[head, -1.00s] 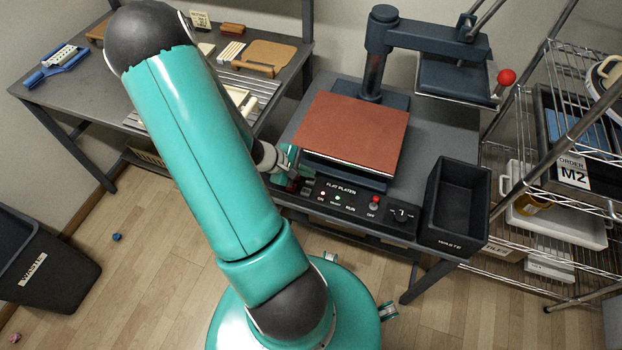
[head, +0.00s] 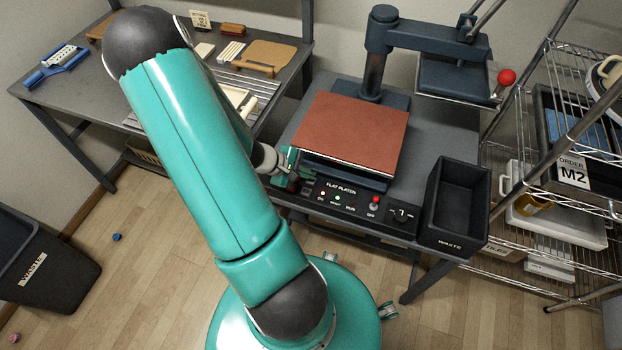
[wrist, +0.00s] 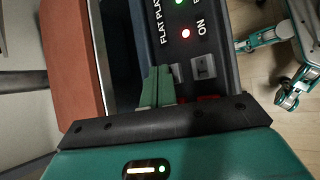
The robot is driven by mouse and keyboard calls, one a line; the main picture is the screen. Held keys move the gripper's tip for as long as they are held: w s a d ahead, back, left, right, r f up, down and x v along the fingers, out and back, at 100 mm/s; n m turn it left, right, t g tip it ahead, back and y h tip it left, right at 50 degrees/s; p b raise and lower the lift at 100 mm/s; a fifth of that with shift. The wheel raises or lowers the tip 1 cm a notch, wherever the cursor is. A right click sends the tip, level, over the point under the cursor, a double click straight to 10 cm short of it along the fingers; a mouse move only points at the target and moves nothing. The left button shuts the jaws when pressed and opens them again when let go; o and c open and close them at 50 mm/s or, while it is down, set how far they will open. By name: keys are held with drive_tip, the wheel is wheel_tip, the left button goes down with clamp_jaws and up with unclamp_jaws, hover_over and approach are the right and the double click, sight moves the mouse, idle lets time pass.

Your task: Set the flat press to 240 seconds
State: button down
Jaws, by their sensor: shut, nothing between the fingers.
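The flat press has a red-brown platen (head: 352,132) and a dark swing arm with a red ball handle (head: 507,77). Its front control panel (head: 352,203) reads FLAT PLATEN, with lit red and green lamps, a red switch (head: 375,201) by OFF, and a dark dial (head: 402,214) at the right end. My gripper (head: 293,158) is at the panel's left end, partly hidden by my arm. In the wrist view, its green fingers (wrist: 158,87) are shut and empty, beside a grey rocker switch (wrist: 203,67) near the ON lamp. I cannot tell whether they touch the panel.
A black waste bin (head: 457,203) stands right of the press. A wire rack (head: 555,150) is farther right. A side table (head: 70,95) with brushes and boards is at the left. A floor bin (head: 45,260) stands at lower left. The floor between is mostly clear.

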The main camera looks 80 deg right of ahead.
drive_tip(key=shift+f, duration=0.45)
idle(0.5)
drive_tip(key=shift+r, duration=0.9)
drive_tip(key=shift+r, duration=2.5)
